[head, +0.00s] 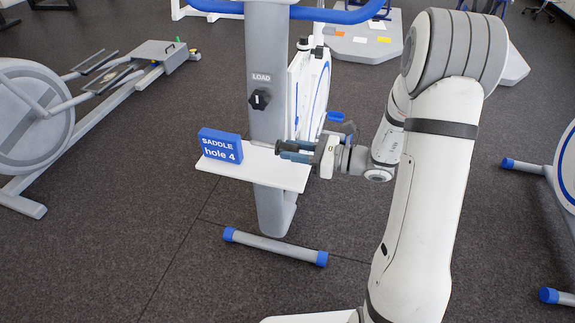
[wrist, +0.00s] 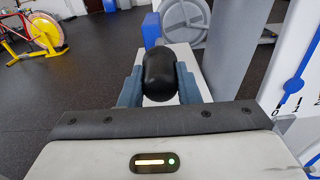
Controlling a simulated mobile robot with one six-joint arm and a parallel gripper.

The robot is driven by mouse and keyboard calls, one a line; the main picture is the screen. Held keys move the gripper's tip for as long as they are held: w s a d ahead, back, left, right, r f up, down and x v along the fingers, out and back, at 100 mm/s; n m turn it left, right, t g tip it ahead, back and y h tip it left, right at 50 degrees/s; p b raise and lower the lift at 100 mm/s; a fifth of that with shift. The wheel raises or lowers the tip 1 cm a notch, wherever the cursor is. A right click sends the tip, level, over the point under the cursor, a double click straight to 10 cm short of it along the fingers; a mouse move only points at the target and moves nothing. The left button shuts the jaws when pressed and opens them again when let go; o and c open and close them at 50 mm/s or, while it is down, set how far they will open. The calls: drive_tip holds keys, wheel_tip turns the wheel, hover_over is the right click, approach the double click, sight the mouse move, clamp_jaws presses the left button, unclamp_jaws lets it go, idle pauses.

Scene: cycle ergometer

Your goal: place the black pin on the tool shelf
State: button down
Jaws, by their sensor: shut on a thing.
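The black pin (wrist: 160,74) shows in the wrist view with its rounded dark end facing the camera. My gripper (wrist: 159,88) is shut on it, with a blue finger on each side. In the head view my gripper (head: 286,151) is over the right part of the white tool shelf (head: 274,174); the pin is not clearly made out there. The shelf also shows in the wrist view (wrist: 188,57), beyond the pin. I cannot tell whether the pin touches the shelf. Its far end is hidden.
A blue block (head: 220,146) reading "SADDLE hole 4" stands on the shelf's left end. The grey column (head: 267,60) with a black LOAD knob (head: 260,99) rises behind the shelf. Blue handlebars (head: 345,14) are above. The shelf between block and gripper is clear.

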sight(294, 169)
drive_tip(key=shift+f+b, duration=0.55)
drive_tip(key=shift+f, duration=1.5)
drive_tip(key=shift+f, duration=0.1)
drive_tip(key=c, duration=1.1)
unclamp_jaws()
drive_tip(key=shift+f, duration=0.1)
